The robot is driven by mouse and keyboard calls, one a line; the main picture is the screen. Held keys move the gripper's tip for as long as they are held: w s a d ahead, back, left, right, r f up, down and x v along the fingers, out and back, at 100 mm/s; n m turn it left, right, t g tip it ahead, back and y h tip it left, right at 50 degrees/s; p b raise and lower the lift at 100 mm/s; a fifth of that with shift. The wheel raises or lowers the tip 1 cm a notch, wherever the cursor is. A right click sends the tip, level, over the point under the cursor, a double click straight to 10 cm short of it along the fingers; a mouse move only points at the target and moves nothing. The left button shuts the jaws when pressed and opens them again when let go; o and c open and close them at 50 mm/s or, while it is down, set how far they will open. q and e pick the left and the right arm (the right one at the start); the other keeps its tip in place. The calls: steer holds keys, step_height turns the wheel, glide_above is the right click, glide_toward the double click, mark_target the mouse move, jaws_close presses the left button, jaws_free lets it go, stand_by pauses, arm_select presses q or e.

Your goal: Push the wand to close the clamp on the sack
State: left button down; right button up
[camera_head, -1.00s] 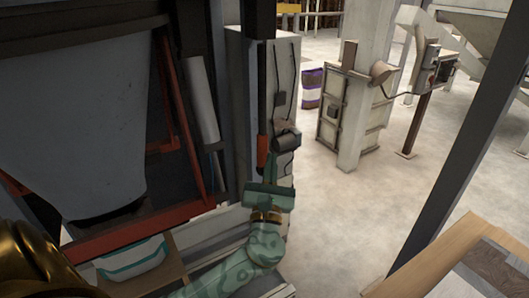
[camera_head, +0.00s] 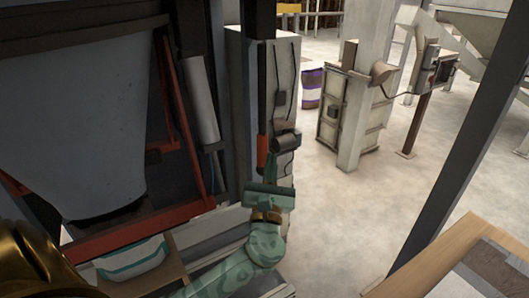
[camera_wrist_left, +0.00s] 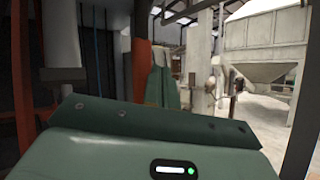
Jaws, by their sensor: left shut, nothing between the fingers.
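My left gripper (camera_head: 272,166) is shut and empty, beside the lower end of an upright dark bar with an orange-red tip (camera_head: 262,151). This bar may be the wand, but I cannot be sure. In the left wrist view the green fingers (camera_wrist_left: 162,84) are together, just right of an orange-red upright (camera_wrist_left: 141,72). I cannot tell whether they touch it. A white sack with a teal band (camera_head: 132,260) shows partly at the lower left, below the grey hopper (camera_head: 75,125). The clamp cannot be made out clearly. My right gripper is not in view.
A red frame (camera_head: 183,125) surrounds the hopper. A pale cabinet (camera_head: 284,95) with a dark cylinder (camera_head: 286,139) stands behind my gripper. A dark post (camera_head: 455,150) and a wooden table edge (camera_head: 440,255) are at the right. Open floor lies between.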

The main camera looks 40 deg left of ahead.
mark_target(260, 158)
arm_select(q)
steer(key=shift+a, duration=0.15)
steer(key=shift+w+a, duration=0.15)
steer(key=shift+a, duration=0.1)
steer(key=shift+w+a+b, duration=0.15)
steer(key=shift+w+a, duration=0.15)
steer(key=shift+a, duration=0.35)
steer(key=shift+w+a+b, duration=0.1)
steer(key=shift+w+a, duration=0.15)
steer(key=shift+a, duration=0.4)
steer(key=shift+w+a+b, duration=0.15)
steer(key=shift+w+a, duration=0.15)
steer(key=shift+a, duration=0.35)
stand_by(2.2)
steer(key=shift+d, duration=0.1)
stand_by(0.4)
steer(key=shift+s+d+p, duration=0.1)
steer(key=shift+s+d, duration=0.25)
steer(key=shift+d, duration=0.4)
steer(key=shift+s+d+p, duration=0.1)
steer(key=shift+s+d, duration=0.2)
steer(key=shift+d, duration=0.5)
steer(key=shift+s+d+p, duration=0.1)
steer(key=shift+s+d, duration=0.25)
steer(key=shift+d, duration=0.4)
